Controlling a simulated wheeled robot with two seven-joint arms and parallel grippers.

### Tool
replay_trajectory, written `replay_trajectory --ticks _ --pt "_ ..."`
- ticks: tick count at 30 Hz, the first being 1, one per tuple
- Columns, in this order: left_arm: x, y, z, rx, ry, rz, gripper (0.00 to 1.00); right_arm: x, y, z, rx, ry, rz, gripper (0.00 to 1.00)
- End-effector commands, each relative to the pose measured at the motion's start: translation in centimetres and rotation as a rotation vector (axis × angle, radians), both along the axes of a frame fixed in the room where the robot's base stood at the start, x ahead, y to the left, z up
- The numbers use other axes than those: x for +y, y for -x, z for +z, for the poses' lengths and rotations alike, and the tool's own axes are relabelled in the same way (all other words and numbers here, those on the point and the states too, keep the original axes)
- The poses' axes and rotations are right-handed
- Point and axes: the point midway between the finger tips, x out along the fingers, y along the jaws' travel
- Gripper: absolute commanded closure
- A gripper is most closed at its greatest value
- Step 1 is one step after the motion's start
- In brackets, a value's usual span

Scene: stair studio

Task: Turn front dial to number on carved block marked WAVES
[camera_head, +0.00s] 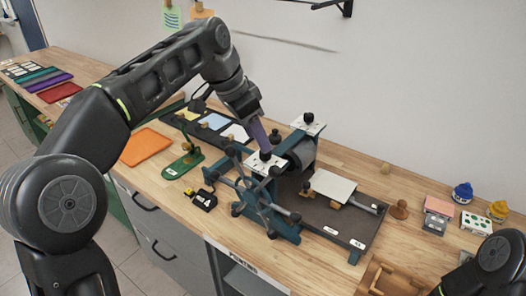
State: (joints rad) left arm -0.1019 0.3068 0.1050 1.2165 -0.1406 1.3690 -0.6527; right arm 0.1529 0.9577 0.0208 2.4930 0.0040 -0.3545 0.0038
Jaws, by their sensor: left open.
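The etching-press-like machine (290,225) stands in the middle of the bench with a spoked wheel (258,205) on its near side. A dark front dial (265,156) sits on a white plate on the nearer post. A similar rear dial (308,118) sits on the farther post. My left gripper (262,148) comes down from above onto the front dial, its fingertips at or just over it; contact is unclear. It is open. Small wooden blocks lie about the bench, but no WAVES marking is readable. Part of my right arm shows at the lower right; its gripper is out of view.
A green stapler-like tool (183,162) and a black-yellow item (204,200) lie left of the machine. Patterned blocks (475,223) and blue and yellow jars (463,193) stand at the right. A wooden tray (388,280) is at the near edge. The wall is close behind.

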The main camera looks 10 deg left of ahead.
Motion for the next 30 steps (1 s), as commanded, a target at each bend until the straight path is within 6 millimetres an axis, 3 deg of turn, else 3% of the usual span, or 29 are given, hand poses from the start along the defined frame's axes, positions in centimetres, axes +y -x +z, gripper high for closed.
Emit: replay_trajectory --ticks 9,19,30 --pt "-1.1 -1.0 -3.8 0.003 0.000 -0.001 0.52 0.0 0.0 0.4 0.000 0.001 0.000 0.64" --pt "-1.2 -1.2 -4.1 0.001 0.000 0.000 0.53 0.0 0.0 0.3 0.000 0.001 0.000 0.64" --pt "-1.2 -1.2 -4.1 0.001 0.000 0.000 0.83 0.0 0.0 0.3 0.000 0.001 0.000 0.64"
